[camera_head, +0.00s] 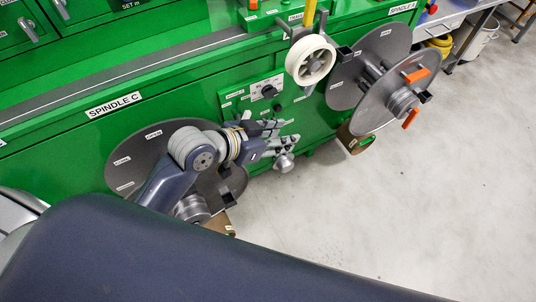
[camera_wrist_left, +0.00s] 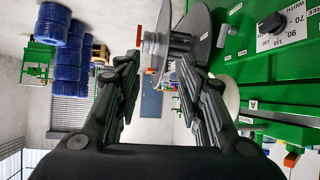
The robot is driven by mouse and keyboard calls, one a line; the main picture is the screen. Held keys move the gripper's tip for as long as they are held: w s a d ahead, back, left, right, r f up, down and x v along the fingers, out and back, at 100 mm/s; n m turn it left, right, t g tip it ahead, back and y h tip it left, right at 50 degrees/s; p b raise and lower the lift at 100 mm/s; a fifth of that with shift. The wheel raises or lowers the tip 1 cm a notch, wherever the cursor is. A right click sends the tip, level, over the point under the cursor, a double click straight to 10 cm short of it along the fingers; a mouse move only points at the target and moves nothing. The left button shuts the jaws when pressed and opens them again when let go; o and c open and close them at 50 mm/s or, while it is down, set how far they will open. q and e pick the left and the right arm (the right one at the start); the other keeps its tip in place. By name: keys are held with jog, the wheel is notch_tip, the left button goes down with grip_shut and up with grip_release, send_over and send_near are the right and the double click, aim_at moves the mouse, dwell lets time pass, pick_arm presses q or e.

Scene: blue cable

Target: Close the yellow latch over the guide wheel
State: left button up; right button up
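The guide wheel (camera_head: 310,61) is a white wheel with a dark spoked hub, on the front of the green machine in the head view. The yellow latch (camera_head: 309,13) stands upright above the wheel, cut off by the top picture edge. My left gripper (camera_head: 290,137) is below and left of the wheel, apart from it, in front of the green panel. In the left wrist view its two fingers (camera_wrist_left: 160,62) are spread with nothing between them. A pale rounded part (camera_wrist_left: 231,93) shows behind the right-hand finger; I cannot tell for certain that it is the wheel. My right gripper is not in view.
A grey spool with orange clips (camera_head: 385,100) stands right of the wheel. Another grey spool (camera_head: 130,160) is behind my left arm. A dial panel (camera_head: 262,92) is above my gripper. The floor (camera_head: 400,220) at right is clear. Blue cable coils (camera_wrist_left: 70,50) stand far off.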

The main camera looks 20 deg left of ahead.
pick_arm(q)
jog(key=shift+n+g+y, duration=0.5)
jog(key=shift+y, duration=0.4)
jog(key=shift+s+a+f, duration=0.35)
jog(key=shift+s+f, duration=0.25)
jog(key=shift+f, duration=0.1)
jog(key=shift+s+a+f, duration=0.35)
jog(key=shift+s+f, duration=0.25)
jog(key=shift+f, duration=0.05)
jog(key=shift+s+a+f, duration=0.35)
jog(key=shift+s+f, duration=0.25)
jog(key=shift+f, duration=0.1)
